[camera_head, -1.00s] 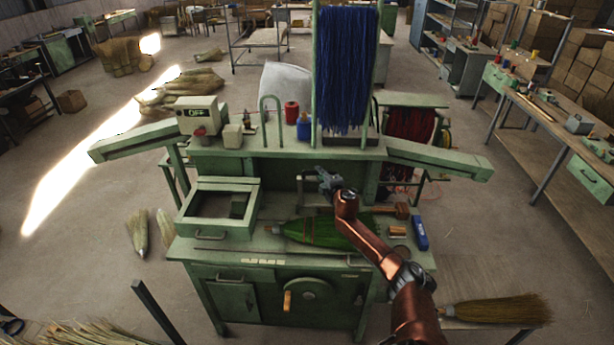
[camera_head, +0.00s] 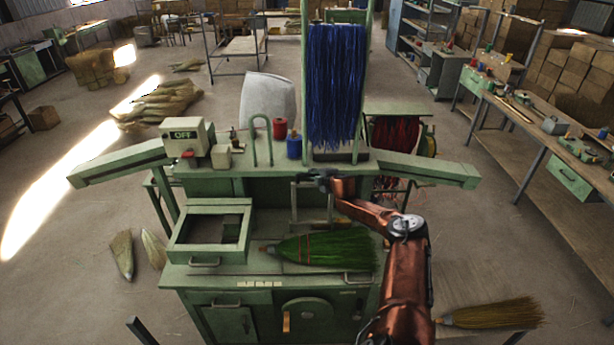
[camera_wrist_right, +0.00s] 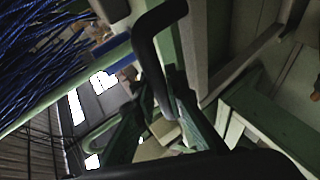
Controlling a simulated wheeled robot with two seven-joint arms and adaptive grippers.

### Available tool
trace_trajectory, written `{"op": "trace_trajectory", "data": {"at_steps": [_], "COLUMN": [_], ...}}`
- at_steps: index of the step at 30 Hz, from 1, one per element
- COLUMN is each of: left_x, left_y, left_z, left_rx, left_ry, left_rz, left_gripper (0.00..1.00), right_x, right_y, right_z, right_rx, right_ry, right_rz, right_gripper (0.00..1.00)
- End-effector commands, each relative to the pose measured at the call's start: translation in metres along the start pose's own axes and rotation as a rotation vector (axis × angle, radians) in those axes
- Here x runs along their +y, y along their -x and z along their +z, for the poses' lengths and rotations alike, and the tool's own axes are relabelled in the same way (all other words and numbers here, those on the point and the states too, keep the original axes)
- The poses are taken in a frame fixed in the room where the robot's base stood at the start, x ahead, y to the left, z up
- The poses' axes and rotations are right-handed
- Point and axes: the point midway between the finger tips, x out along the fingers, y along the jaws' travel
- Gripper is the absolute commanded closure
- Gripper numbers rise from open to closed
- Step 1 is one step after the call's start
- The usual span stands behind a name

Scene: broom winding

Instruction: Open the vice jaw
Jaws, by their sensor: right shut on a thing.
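My right gripper (camera_head: 314,178) is at the back of the green workbench, just under its upper shelf. In the right wrist view, its fingers (camera_wrist_right: 160,100) close around a dark bent handle (camera_wrist_right: 147,50). A grey metal frame (camera_head: 294,200), perhaps the vice, stands on the bench below the gripper; its jaw cannot be made out clearly. A green broom (camera_head: 325,249) lies on the bench in front of it, bristles to the right, partly beside my right arm. My left gripper is not in view.
An open green drawer box (camera_head: 206,206) is at the bench's left. The shelf bears an OFF switch box (camera_head: 187,138), a red spool (camera_head: 280,128) and a blue spool (camera_head: 294,146). Blue strands (camera_head: 336,85) hang behind the gripper. A straw broom (camera_head: 495,314) lies low at right.

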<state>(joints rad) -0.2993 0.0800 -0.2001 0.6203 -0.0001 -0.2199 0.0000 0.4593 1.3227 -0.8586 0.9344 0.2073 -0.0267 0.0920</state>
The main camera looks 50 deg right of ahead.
Motion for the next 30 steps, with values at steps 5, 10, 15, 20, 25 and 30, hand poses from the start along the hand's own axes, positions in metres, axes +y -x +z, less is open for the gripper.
{"op": "trace_trajectory", "data": {"at_steps": [5,10,15,20,25,30], "left_x": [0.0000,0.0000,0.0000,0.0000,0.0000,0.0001], "left_y": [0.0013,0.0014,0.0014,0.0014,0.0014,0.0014], "left_z": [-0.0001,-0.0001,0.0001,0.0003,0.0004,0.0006], "left_rx": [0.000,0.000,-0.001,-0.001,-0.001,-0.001], "left_ry": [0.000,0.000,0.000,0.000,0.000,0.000], "left_rz": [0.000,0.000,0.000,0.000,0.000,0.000], "left_gripper": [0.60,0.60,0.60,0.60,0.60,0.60], "right_x": [0.0019,0.0022,0.0020,0.0019,0.0016,0.0014], "right_y": [-0.0011,-0.0032,-0.0047,-0.0052,-0.0053,-0.0050], "right_z": [0.0027,0.0001,-0.0025,-0.0037,-0.0047,-0.0045], "right_rx": [-0.002,-0.001,0.001,0.002,0.005,0.005], "right_ry": [-0.005,-0.004,-0.002,-0.001,-0.001,-0.001], "right_rz": [-0.011,-0.015,-0.016,-0.016,-0.016,-0.016], "right_gripper": [1.00,1.00,1.00,0.86,0.74,0.70]}}
